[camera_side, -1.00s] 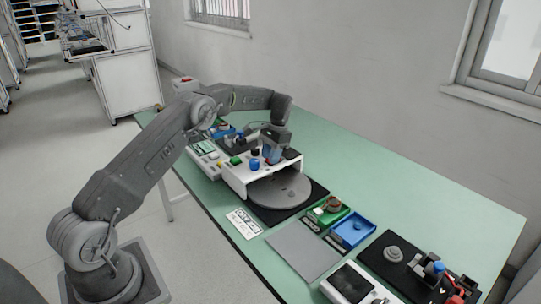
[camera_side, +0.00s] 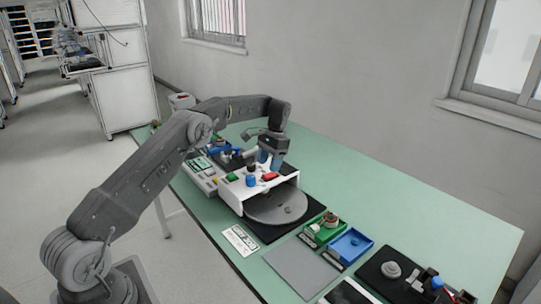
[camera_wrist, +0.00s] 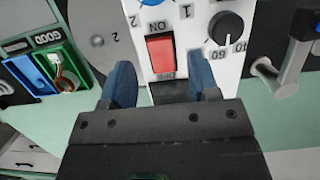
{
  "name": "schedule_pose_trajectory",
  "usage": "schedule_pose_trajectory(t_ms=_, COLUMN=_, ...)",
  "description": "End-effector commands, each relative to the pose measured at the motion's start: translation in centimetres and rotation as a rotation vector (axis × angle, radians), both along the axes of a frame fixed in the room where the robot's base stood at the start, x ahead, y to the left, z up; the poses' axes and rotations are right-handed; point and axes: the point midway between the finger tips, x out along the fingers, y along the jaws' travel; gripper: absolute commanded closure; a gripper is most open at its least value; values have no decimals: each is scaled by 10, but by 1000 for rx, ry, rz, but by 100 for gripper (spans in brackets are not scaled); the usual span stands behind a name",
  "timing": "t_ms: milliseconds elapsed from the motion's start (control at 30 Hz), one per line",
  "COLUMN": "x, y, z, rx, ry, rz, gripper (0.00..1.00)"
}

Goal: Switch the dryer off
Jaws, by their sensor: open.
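The dryer is a white housing (camera_side: 232,194) over a grey round turntable (camera_side: 275,206). Its red rocker switch (camera_wrist: 161,52) lies between ON and OFF labels in the wrist view, and shows on the housing top in the side view (camera_side: 270,177). I cannot tell which side is pressed. My gripper (camera_wrist: 162,84) is open and empty, with one blue finger on each side of the switch's line in the wrist view. In the side view my gripper (camera_side: 269,159) is above the housing, just behind the switch. Contact is not visible.
A black dial (camera_wrist: 226,27) and a blue knob (camera_side: 251,181) sit on the same panel. A green tray (camera_side: 322,230) and a blue tray (camera_side: 350,245) lie to the right, beside a grey mat (camera_side: 302,268). The table's back right is clear.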

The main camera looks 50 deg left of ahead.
Motion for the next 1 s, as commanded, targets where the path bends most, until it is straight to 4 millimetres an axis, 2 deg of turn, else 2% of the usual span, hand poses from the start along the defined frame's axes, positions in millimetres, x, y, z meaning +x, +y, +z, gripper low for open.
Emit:
schedule_pose_trajectory(t_ms=100, x=5, y=0, z=17, rx=0, ry=-1, rz=0, gripper=45)
schedule_pose_trajectory(t_ms=333, x=10, y=0, z=35, rx=0, ry=1, rz=0, gripper=45)
schedule_pose_trajectory(t_ms=867, x=11, y=-1, z=44, rx=1, ry=-1, rz=-1, gripper=45)
schedule_pose_trajectory(t_ms=1000, x=10, y=-12, z=67, rx=11, ry=-33, rz=-7, gripper=45)
